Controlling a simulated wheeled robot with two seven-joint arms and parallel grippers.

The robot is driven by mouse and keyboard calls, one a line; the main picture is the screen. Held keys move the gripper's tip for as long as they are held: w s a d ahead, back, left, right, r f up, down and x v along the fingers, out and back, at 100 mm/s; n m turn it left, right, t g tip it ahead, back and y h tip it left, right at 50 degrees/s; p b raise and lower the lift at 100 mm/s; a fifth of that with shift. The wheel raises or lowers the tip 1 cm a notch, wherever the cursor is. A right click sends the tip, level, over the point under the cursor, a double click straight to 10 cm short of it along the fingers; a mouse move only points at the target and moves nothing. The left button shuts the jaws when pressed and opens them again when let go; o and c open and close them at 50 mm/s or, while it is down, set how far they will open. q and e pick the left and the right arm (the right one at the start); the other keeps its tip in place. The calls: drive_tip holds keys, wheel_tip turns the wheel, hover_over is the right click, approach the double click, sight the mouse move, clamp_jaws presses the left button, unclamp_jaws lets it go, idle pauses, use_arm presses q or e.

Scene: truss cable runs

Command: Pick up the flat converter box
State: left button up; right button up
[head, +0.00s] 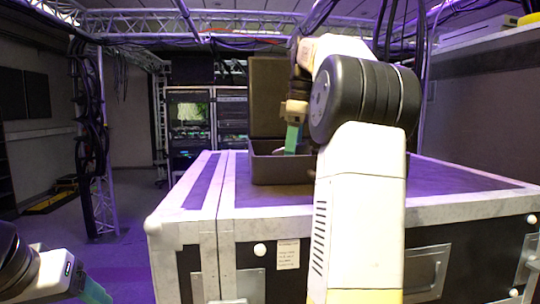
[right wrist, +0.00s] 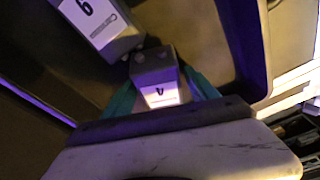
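My right gripper (head: 293,138) reaches down into an open dark case (head: 280,171) on top of the flight case. In the right wrist view, a small grey box (right wrist: 153,67) with a white label sits between its teal fingers (right wrist: 160,90). The fingers flank the box closely; I cannot tell whether they press on it. A second grey box (right wrist: 97,22) with a large numeral on its white label lies beside it at upper left. I cannot tell which is the flat converter box. My left gripper (head: 92,290) is low at the left, away from the case; only one teal finger shows clearly.
The flight case (head: 450,205) has metal edges and a purple-lit top, clear around the dark case. The dark case's lid (head: 267,98) stands upright behind. Equipment racks (head: 190,125) stand farther back. A truss post with cables (head: 98,150) is at left.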

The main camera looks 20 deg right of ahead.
clamp_jaws()
drive_tip(key=shift+r, duration=0.1)
